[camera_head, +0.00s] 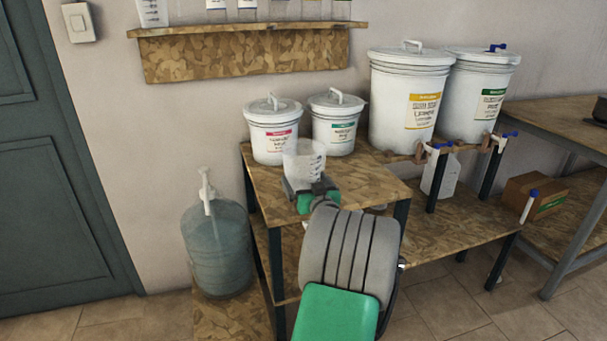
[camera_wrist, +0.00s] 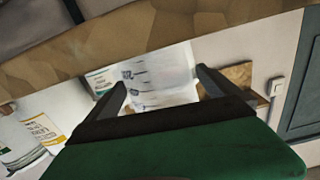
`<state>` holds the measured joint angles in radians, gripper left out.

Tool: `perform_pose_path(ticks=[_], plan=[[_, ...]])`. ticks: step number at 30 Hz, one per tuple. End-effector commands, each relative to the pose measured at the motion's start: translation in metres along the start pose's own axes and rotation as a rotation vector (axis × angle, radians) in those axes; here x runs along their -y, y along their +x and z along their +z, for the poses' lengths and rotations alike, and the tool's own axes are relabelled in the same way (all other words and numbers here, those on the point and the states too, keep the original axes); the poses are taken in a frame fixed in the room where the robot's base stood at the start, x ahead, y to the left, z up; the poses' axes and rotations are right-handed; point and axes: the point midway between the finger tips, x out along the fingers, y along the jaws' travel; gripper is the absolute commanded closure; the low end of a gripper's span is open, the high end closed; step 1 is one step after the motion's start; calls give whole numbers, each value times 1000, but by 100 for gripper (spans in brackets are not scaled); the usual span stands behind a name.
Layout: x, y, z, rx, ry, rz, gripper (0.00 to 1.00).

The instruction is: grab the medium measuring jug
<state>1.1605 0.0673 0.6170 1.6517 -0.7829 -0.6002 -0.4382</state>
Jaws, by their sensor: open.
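A translucent measuring jug (camera_head: 304,160) with dark scale marks stands upright near the front left of the upper chipboard table (camera_head: 262,186). My gripper (camera_head: 312,188) is at the jug's near side, partly hiding its lower part. In the wrist view the jug (camera_wrist: 158,72) appears between the two dark fingers of my open gripper (camera_wrist: 160,92). I cannot tell whether either finger touches it. Another clear container with scale marks (camera_head: 152,13) stands on the wall shelf, cut off by the frame's top.
Two small white drums (camera_head: 272,145) (camera_head: 334,135) stand behind the jug. Two large drums with taps (camera_head: 405,85) (camera_head: 480,85) are to the right. A blue water bottle (camera_head: 216,250) is left of the table. A cardboard box (camera_head: 535,192) sits on the lower right shelf.

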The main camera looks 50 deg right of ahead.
Motion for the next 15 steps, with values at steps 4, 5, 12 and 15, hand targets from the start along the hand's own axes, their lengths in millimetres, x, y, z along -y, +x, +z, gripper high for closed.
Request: perform_pose_path(ticks=[4, 5, 12, 15], plan=[[1, 16, 0, 1, 0, -2, 0], [1, 16, 0, 1, 0, -2, 0], [3, 16, 1, 2, 0, -4, 7], [3, 16, 1, 2, 0, -4, 16]])
